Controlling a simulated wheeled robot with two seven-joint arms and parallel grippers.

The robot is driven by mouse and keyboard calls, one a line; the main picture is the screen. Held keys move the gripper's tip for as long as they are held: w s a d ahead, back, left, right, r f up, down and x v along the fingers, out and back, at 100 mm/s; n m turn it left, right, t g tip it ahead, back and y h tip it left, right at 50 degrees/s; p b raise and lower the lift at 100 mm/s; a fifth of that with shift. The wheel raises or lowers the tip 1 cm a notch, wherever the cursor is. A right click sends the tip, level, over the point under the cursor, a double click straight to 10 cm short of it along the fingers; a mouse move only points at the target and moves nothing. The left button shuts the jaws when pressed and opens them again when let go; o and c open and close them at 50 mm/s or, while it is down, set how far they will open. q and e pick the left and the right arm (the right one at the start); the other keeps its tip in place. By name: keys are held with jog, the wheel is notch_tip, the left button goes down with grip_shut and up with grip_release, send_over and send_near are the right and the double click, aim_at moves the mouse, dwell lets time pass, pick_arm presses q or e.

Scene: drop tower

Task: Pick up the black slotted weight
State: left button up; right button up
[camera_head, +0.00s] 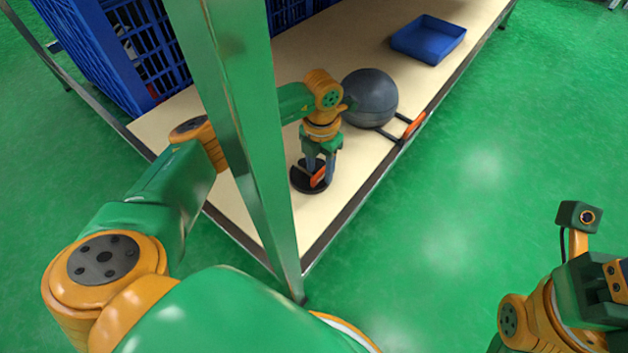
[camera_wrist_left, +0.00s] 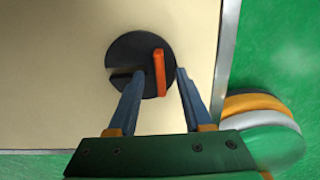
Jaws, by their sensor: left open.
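The black slotted weight (camera_head: 302,184) is a flat dark disc with a slot and an orange upright handle. It lies on the wooden shelf near its front corner. It also shows in the left wrist view (camera_wrist_left: 128,54). My left gripper (camera_head: 319,178) is over the weight, pointing down. In the left wrist view the fingers (camera_wrist_left: 154,82) are open, one on each side of the orange handle (camera_wrist_left: 160,72), with gaps to it. My right arm shows at the lower right of the head view; its fingers are not clearly visible.
A dark grey ball (camera_head: 370,97) with an orange-handled tool (camera_head: 412,127) beside it sits behind the weight. A blue tray (camera_head: 428,39) is farther back. Blue crates (camera_head: 105,50) stand at the left. A green post (camera_head: 240,120) rises at the shelf corner, close to my left arm.

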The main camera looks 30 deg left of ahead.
pick_arm(q)
grip_shut()
jog(key=shift+w, duration=0.1)
dwell(1.3)
